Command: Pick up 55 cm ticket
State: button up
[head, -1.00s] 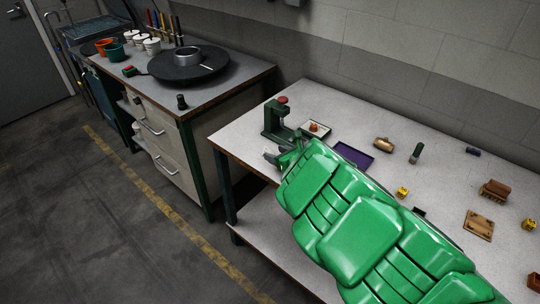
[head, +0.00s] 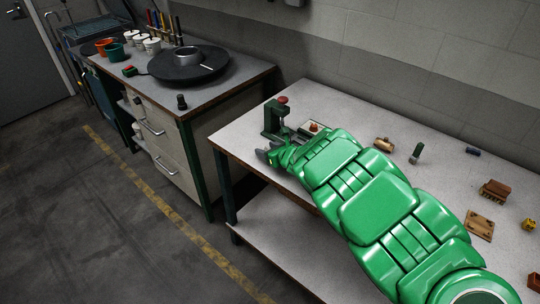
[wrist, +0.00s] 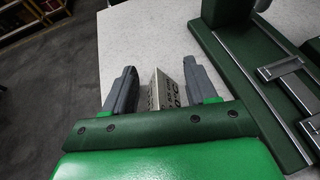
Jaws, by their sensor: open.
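A small pale folded card with dark print, which looks like the ticket (wrist: 168,88), stands on the light bench top in the wrist view. Its print is too small to read. My gripper (wrist: 162,82) is open, with one grey finger on each side of the card. In the head view my gripper (head: 266,157) is at the bench's left front corner, beside the green press, and the card cannot be made out there.
The green press (head: 272,120) with a red knob stands just behind my gripper; its green base (wrist: 255,95) is close on the right in the wrist view. A wooden block (head: 479,224) and other small items lie to the right.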

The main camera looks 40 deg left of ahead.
grip_shut()
dwell(0.4)
jog(key=shift+r, duration=0.5)
notch_tip(320, 180, up, 2)
jog(key=s+d+r, duration=0.9)
jog(key=d+r, duration=0.1)
jog(key=shift+d, duration=0.35)
dwell(0.4)
